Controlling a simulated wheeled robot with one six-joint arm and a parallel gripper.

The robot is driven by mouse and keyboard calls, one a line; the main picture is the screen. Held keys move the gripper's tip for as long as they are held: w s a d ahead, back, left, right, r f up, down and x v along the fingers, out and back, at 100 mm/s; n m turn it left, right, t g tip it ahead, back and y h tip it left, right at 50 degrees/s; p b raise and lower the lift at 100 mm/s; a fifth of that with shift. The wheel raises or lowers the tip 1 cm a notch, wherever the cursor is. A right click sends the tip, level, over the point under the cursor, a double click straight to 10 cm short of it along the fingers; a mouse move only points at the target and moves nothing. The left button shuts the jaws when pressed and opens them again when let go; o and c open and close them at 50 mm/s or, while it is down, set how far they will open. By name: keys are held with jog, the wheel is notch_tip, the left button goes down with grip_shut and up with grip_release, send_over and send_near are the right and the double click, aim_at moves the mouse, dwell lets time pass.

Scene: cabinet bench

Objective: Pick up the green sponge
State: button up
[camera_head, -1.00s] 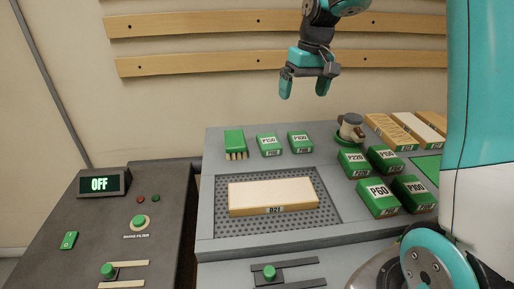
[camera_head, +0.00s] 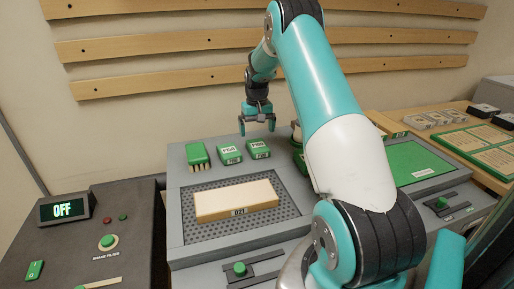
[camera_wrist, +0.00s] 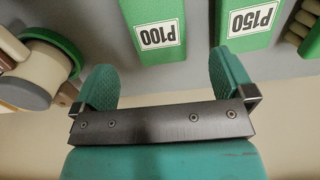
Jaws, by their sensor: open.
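Two green sponge-like blocks lie side by side on the grey bench in the head view: one labelled P150 (camera_head: 230,154) and one labelled P100 (camera_head: 258,149). I cannot tell which one the task means. In the wrist view, P100 (camera_wrist: 156,28) lies ahead of the space between my fingers, and P150 (camera_wrist: 248,22) is ahead of the right finger. My gripper (camera_head: 257,127) is open and empty, above the back of the bench near P100.
A green brush (camera_head: 197,155) stands left of P150. A wooden block labelled D21 (camera_head: 236,199) lies on the perforated panel in front. An OFF display (camera_head: 67,209) is at the left.

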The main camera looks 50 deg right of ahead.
aim_at(257, 144)
jog(key=shift+d+f+p, duration=0.15)
jog(key=shift+f+p, duration=0.65)
jog(key=shift+f, duration=2.6)
jog(key=c, duration=1.1)
jog(key=shift+r, duration=0.1)
notch_tip(257, 144, up, 20)
jog(key=shift+f+b, duration=0.1)
jog(key=shift+b, duration=0.95)
jog(key=shift+o, duration=0.9)
